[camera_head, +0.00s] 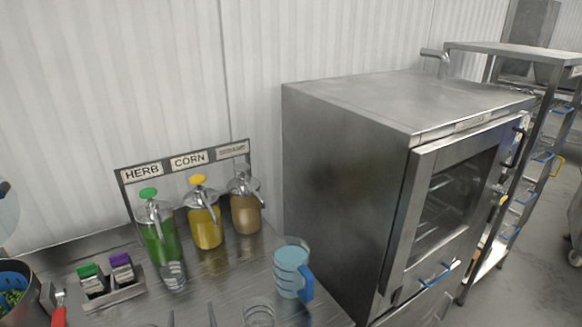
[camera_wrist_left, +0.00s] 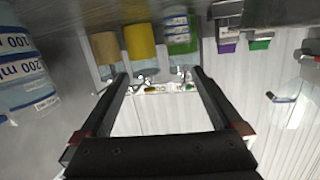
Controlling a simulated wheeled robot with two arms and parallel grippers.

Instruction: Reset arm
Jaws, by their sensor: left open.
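My left gripper (camera_head: 192,319) barely shows at the bottom edge of the head view, where two dark fingertips stand apart. In the left wrist view, the left gripper (camera_wrist_left: 159,75) has its two dark fingers spread wide with nothing held between them. That view is upside down, and the pump bottles and white wall show beyond the fingers. My right gripper is in neither view.
Green (camera_head: 158,239), yellow (camera_head: 204,225) and brown (camera_head: 244,208) pump bottles stand by the wall. A blue measuring jug (camera_head: 290,272) and a clear cup (camera_head: 258,313) are on the steel counter. A holder (camera_head: 112,292) has green- and purple-topped items. A steel oven (camera_head: 345,170) stands right.

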